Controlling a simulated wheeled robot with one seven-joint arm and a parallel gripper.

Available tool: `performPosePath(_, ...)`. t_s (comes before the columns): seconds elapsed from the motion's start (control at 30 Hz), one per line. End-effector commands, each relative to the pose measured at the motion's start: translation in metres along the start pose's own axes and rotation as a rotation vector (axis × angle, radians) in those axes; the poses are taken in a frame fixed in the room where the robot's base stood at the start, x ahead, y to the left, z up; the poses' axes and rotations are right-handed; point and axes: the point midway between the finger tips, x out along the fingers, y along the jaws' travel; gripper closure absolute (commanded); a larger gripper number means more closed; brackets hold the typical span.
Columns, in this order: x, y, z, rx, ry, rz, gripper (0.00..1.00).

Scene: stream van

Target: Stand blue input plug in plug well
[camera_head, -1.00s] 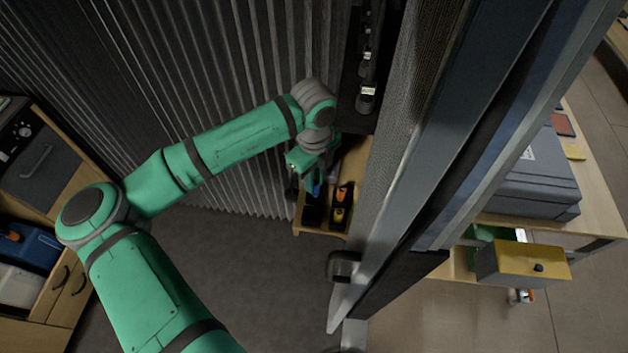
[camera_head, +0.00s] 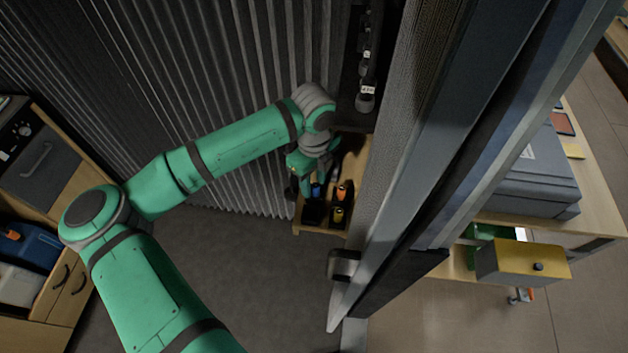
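The blue input plug (camera_head: 317,190) is a small blue upright shape at the end of my arm, above or in the back of a black open-topped well (camera_head: 313,214) on a wooden shelf. At this size I cannot tell whether it rests inside the well. My gripper (camera_head: 311,184) is right at the plug, seen from above and behind. Its fingers are small, dark and partly hidden by the wrist, so I cannot tell whether they grip the plug.
A grey door frame (camera_head: 420,200) rises close on the right. A corrugated dark wall (camera_head: 240,80) lies behind the arm.

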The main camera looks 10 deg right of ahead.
Motion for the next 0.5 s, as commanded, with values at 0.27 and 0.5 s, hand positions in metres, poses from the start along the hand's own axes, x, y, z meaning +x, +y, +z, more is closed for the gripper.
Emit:
performPosePath(0.27, -0.040, -0.001, 0.000, 0.000, -0.002, -0.002, 0.64)
performPosePath(0.5, -0.088, -0.001, 0.000, 0.001, 0.000, -0.002, 0.64)
